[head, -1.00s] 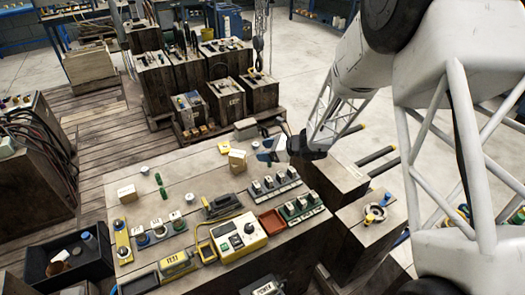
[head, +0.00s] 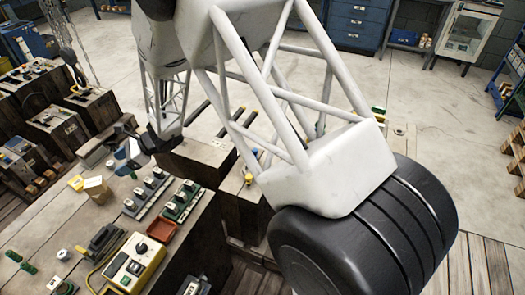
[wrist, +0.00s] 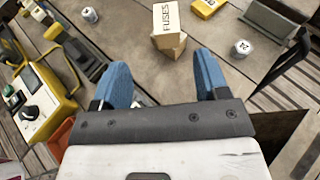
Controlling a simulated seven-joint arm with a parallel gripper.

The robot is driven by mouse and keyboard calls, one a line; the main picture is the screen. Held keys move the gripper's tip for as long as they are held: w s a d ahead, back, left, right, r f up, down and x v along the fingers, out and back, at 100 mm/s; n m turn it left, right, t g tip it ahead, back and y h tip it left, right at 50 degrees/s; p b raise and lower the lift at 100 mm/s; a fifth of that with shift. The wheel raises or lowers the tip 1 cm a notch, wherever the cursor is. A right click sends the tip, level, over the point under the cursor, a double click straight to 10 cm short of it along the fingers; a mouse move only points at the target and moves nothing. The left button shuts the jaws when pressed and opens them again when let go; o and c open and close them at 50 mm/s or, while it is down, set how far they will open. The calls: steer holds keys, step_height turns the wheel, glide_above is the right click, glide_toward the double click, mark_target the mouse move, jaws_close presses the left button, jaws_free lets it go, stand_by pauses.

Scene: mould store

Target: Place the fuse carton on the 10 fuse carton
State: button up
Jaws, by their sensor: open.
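A pale carton marked FUSES (wrist: 166,18) shows at the top middle of the wrist view. A plain brown carton (wrist: 172,45) shows just under it, slightly turned from it; they look stacked, though the join is hard to make out. In the head view the cartons (head: 97,189) stand on the bench left of my gripper. No number 10 is readable on either. My gripper (wrist: 162,75) is open, its two blue fingers apart with nothing between them. The fingertips point toward the cartons and are clear of them. My gripper also shows small in the head view (head: 130,153).
A yellow meter (wrist: 40,105), a red tray (head: 161,231) and switch blocks (head: 182,200) stand on the bench. A round 2A-like capped piece (wrist: 242,47) and a grey can (wrist: 89,14) lie near the cartons.

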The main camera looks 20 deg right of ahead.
steer(key=s+d+r+n+h, duration=0.5)
steer(key=s+d+r+n, duration=0.4)
steer(key=s+d+r, duration=0.75)
steer(key=s+d+r+n+t+h, duration=0.1)
steer(key=s+d+r+n+h, duration=0.3)
steer(key=s+d, duration=0.6)
steer(key=s+d+r+n+t+h, duration=0.1)
steer(key=s+d+r+n+h, duration=0.3)
steer(key=s+d, duration=0.6)
steer(key=shift+s+d+r+t, duration=0.3)
steer(key=shift+s+d+t, duration=0.1)
steer(key=shift+d, duration=0.3)
steer(key=shift+w, duration=0.1)
stand_by(3.6)
